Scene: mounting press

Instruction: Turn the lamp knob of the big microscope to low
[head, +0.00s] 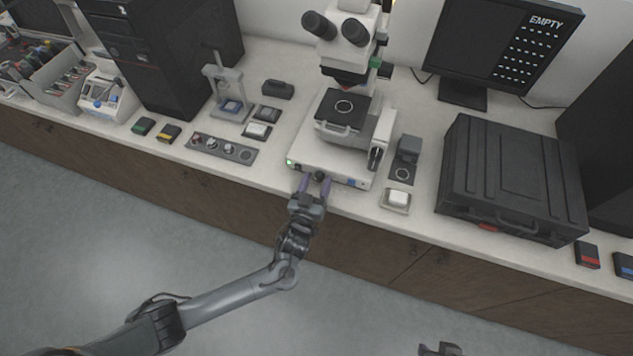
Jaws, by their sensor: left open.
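The big microscope (345,110) is white with black eyepieces and stands on the bench in the middle of the view. A green light glows at the left of its base front. The dark lamp knob (320,176) is on the front face of the base. My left gripper (316,183) is open, with its two purplish fingers on either side of the knob. I cannot tell whether the fingers touch it. The knob's marking is too small to read. A dark piece of my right gripper (440,349) shows at the bottom edge, far from the microscope.
A grey strip with round dishes (222,148) and a small press stand (226,85) lie left of the microscope. A large black case (512,175) stands farther right. Open floor lies before the bench.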

